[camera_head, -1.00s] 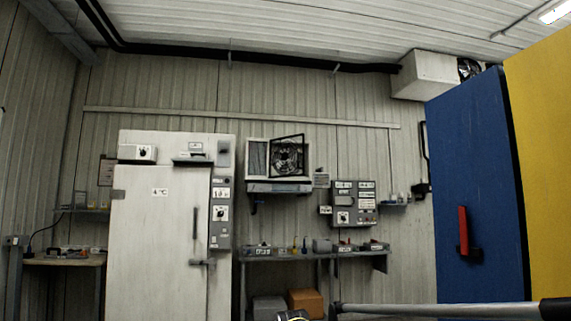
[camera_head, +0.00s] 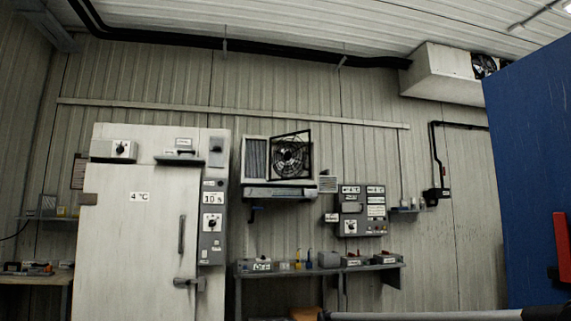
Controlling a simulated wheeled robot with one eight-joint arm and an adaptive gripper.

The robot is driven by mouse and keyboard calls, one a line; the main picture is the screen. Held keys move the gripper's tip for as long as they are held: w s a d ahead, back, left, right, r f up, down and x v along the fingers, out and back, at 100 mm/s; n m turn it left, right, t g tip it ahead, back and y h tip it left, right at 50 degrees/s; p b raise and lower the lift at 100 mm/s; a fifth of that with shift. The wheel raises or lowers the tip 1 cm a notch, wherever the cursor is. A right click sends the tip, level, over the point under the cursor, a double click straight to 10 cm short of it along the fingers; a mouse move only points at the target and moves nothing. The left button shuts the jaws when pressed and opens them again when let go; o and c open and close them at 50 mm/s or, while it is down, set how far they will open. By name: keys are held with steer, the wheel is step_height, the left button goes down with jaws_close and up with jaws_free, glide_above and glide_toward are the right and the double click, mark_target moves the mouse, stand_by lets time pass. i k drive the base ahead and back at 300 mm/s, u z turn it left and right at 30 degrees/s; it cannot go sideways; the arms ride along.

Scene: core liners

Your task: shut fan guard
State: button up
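The fan guard (camera_head: 308,150) is a dark hinged frame on a wall-mounted cooling unit (camera_head: 256,160), above the bench at the middle of the view. It appears swung open at an angle, with the round black fan (camera_head: 289,157) showing at the unit's right half. A finned grille panel fills the unit's left half. My gripper is not in view, so its state and distance from the guard do not show.
A white cold cabinet (camera_head: 135,235) stands to the left of the unit. A shelf bench (camera_head: 330,268) with small items runs below it, and a control panel (camera_head: 362,210) hangs to its right. A blue panel (camera_head: 535,170) with a red handle blocks the right side.

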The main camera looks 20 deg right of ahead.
mark_target(287, 156)
steer(key=i, duration=1.4)
steer(key=z, duration=0.55)
steer(key=k, duration=0.45)
steer(key=z, duration=0.2)
steer(key=i, duration=1.15)
steer(key=u, duration=0.55)
